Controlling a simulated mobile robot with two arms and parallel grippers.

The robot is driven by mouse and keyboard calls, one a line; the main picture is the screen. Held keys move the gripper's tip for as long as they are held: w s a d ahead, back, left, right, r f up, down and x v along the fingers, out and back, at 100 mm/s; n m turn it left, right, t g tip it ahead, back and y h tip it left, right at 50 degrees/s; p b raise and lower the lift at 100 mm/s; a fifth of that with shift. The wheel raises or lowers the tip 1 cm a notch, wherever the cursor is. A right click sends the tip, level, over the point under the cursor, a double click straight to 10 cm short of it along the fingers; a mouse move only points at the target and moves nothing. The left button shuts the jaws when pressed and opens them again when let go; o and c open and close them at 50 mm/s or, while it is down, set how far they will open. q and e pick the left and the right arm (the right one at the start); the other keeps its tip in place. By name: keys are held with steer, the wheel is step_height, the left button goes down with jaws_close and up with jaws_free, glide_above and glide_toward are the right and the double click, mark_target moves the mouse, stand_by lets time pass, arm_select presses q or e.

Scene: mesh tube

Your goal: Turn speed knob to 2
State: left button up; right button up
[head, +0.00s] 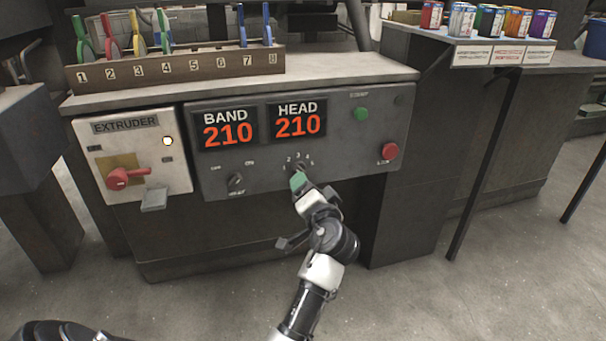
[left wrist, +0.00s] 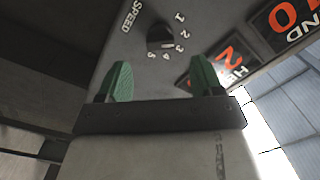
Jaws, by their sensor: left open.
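The speed knob (left wrist: 160,38) is a small dark round knob on the grey control panel, with the numbers 1 to 5 in an arc beside it and the word SPEED nearby. A light mark on it seems to face around 3 or 4, too small to be sure. In the head view the knob (head: 299,168) is partly hidden by my left gripper (head: 299,182). In the left wrist view the two green fingers (left wrist: 160,80) are open and apart, with the knob ahead of and between them, not visibly gripped. My right gripper is not in view.
Another knob (head: 235,181) sits to the left on the panel. Two displays (head: 262,124) read 210. A green button (head: 361,114) and a red button (head: 390,151) are to the right. The extruder box (head: 130,150) with a red handle stands left. A tool rack (head: 180,67) stands above.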

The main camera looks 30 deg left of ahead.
arm_select(q)
steer(key=shift+v, duration=2.1)
